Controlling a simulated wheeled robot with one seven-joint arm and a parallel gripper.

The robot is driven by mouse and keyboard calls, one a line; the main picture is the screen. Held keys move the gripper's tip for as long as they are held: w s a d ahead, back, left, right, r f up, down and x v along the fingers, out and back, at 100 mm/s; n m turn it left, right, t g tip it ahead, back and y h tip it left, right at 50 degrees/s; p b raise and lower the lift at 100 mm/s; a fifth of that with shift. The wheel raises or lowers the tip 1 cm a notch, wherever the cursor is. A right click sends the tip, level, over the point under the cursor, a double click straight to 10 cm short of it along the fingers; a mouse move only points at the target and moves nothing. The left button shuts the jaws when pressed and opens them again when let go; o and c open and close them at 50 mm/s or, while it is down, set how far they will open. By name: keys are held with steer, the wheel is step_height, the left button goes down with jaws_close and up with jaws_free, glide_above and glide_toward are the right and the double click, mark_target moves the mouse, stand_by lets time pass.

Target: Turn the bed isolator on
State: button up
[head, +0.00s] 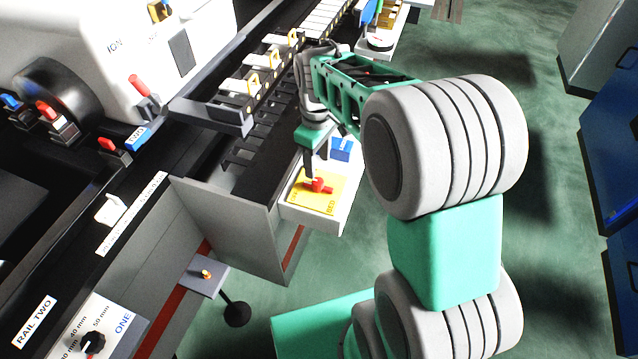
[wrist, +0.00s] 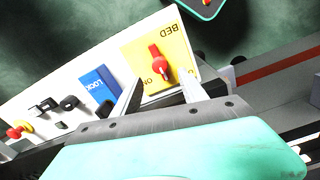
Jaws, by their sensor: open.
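The bed isolator is a red rotary handle (head: 320,185) on a yellow plate (head: 306,198), set on a white panel at the end of the loading rack. In the wrist view the red handle (wrist: 160,62) sits on the yellow plate (wrist: 135,58) marked BED, its long part pointing mostly up the picture. The lettering near the handle is partly covered. My gripper (wrist: 160,90) is open and empty, its two fingers apart just below the handle in the wrist view. In the head view my gripper (head: 309,172) is close above the handle; contact cannot be told.
A blue LOCK label (wrist: 98,88) lies beside the yellow plate, with black fittings (wrist: 55,103) and a red-and-yellow knob (wrist: 19,129) farther along the panel. The rack with black slots (head: 255,135) stands left of my arm.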

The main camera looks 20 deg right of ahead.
mark_target(317, 180)
step_height(317, 180, down, 7)
steer(key=shift+f+p, duration=0.2)
steer(key=shift+p, duration=0.25)
jaws_close()
stand_by(0.3)
